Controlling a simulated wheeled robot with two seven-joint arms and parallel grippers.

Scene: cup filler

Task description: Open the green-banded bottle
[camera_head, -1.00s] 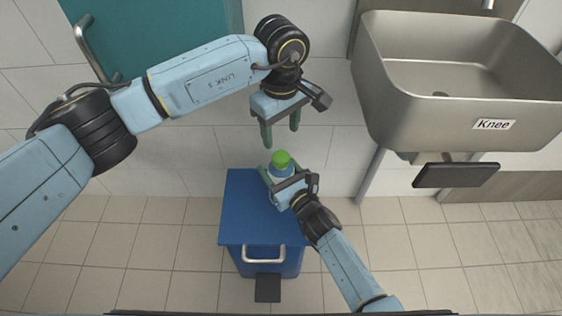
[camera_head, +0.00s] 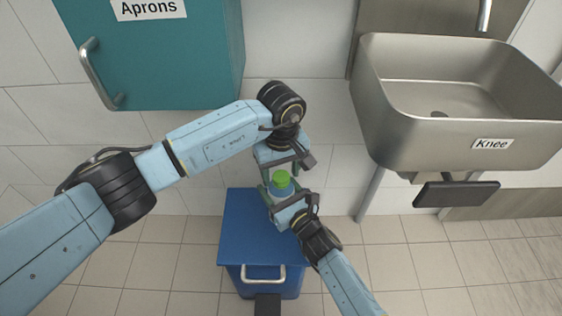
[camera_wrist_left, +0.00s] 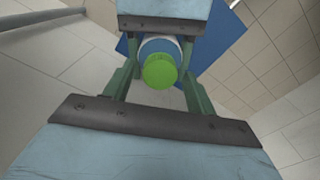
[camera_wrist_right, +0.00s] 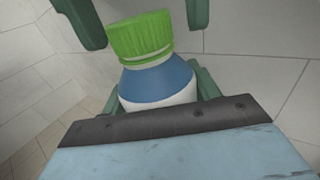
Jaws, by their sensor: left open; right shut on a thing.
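The bottle has a ridged green cap (camera_head: 281,179), a blue shoulder (camera_wrist_right: 158,82) and a white part below; no green band is clear, and its lower body is hidden. My right gripper (camera_head: 281,197) is shut on the bottle and holds it upright or nearly so above the blue bin. My left gripper (camera_head: 281,173) is open just above the bottle. In the left wrist view the cap (camera_wrist_left: 160,70) shows between its two spread fingers. In the right wrist view those fingers (camera_wrist_right: 140,14) hang on either side of the cap's top, apart from it.
A blue bin (camera_head: 240,235) with a front handle stands below the bottle. A steel sink (camera_head: 440,150) labelled "Knee" with a dark knee plate (camera_head: 457,194) is at the right. A teal cabinet (camera_head: 170,70) labelled "Aprons" is at upper left. Open floor lies on both sides.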

